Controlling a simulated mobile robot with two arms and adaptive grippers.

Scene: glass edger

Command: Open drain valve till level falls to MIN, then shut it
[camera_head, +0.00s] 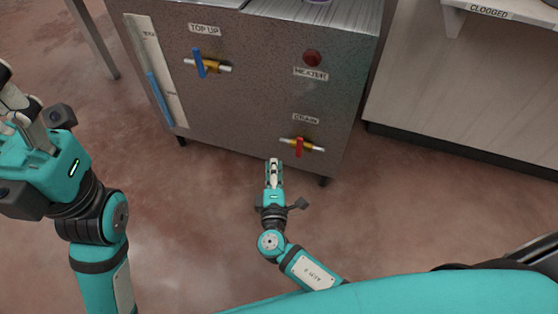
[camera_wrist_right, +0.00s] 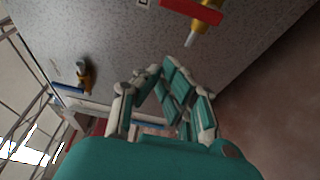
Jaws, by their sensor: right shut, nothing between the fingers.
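The drain valve (camera_head: 299,147) is low on the front of the grey tank cabinet, under the DRAIN label (camera_head: 305,119). Its red handle hangs crosswise to the brass body and pipe; it also shows at the top of the right wrist view (camera_wrist_right: 192,11). The level gauge (camera_head: 155,70) is a pale strip at the cabinet's left edge. Its blue column tops out above the lower mark, whose lettering is too small to read surely. My right gripper (camera_head: 274,163) is shut and empty, left of and below the red handle, apart from it. My left gripper (camera_head: 18,105) is raised at the left, partly cut off.
The top-up valve (camera_head: 208,66) with a blue handle sits higher on the panel, left of the red heater lamp (camera_head: 312,58). A pale cabinet (camera_head: 465,90) stands to the right, with a CLOGGED label above. The reddish floor (camera_head: 400,200) in front is clear.

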